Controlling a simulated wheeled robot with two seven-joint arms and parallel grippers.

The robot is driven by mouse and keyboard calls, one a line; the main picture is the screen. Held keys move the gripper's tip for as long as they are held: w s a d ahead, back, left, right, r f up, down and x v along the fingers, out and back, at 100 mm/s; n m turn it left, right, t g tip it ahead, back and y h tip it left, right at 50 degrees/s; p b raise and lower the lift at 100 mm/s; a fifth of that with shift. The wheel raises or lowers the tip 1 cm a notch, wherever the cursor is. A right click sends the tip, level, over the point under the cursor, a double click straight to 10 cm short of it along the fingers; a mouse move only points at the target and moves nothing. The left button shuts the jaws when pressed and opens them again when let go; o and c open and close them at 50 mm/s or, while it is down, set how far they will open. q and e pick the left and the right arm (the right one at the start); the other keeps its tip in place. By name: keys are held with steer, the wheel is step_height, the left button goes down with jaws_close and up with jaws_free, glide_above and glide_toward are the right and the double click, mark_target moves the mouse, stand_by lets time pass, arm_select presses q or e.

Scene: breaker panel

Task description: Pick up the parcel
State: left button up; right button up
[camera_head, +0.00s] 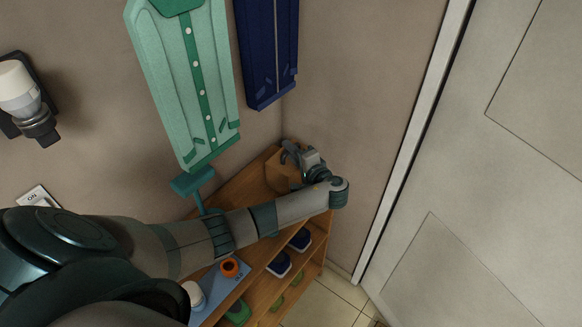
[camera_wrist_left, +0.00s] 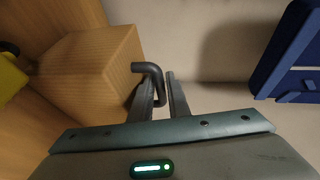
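The parcel looks to be a brown box (camera_head: 281,172) on the wooden shelf unit's top, in the corner by the wall. My left gripper (camera_head: 290,150) is at its upper right in the head view, and my wrist partly hides the box. In the left wrist view the box (camera_wrist_left: 88,75) is left of the fingers. The fingers (camera_wrist_left: 161,88) are a little apart. A dark bent rod (camera_wrist_left: 151,68) shows between them beside the box; I cannot tell if it belongs to the box. My right gripper is not in view.
The wooden shelf unit (camera_head: 318,232) holds shoes and a blue tray (camera_head: 236,277) with an orange ring (camera_head: 229,267). Green (camera_head: 190,85) and navy (camera_head: 268,50) garments hang above. A wall lamp (camera_head: 22,97) is at left and a pale door (camera_head: 490,190) at right.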

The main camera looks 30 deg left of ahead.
arm_select(q)
steer(key=shift+c, duration=0.2)
jaws_close()
stand_by(1.2)
